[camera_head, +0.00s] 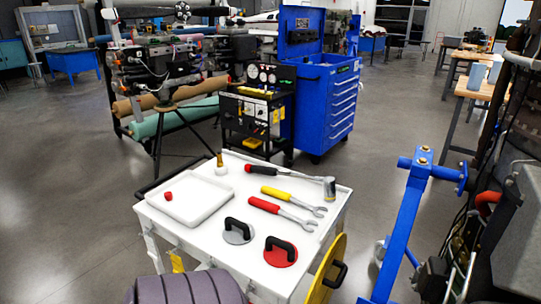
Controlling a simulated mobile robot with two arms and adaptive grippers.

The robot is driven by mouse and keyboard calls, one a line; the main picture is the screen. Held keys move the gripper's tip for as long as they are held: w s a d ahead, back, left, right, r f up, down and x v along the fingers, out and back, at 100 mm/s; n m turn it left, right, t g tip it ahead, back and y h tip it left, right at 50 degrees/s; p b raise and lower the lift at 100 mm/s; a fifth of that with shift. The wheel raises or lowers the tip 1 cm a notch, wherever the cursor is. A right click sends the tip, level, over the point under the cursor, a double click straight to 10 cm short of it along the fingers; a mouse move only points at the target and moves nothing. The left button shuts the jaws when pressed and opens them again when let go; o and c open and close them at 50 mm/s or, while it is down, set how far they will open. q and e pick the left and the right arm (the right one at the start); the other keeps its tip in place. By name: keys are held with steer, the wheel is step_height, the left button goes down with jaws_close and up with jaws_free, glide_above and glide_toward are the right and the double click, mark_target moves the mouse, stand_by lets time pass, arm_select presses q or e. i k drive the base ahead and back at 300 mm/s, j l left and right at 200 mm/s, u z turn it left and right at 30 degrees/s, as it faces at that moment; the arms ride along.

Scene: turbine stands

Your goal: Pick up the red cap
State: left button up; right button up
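The red cap (168,196) is a small red piece. It sits inside a shallow white tray (207,218), near the tray's left side. The tray lies on the left part of a white-topped cart (200,243). Nothing covers the cap in this view. Neither of my grippers shows in the head view, so their distance from the cap cannot be seen.
On the cart are a hammer (290,176), a yellow-handled wrench (291,199), a red-handled wrench (280,213), a grey disc (239,236) and a red disc (280,257) with black handles. A blue stand (405,225) rises at right. Open floor lies left.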

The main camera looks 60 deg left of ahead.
mark_target(168, 196)
steer(key=u, duration=2.85)
steer(key=i, duration=0.1)
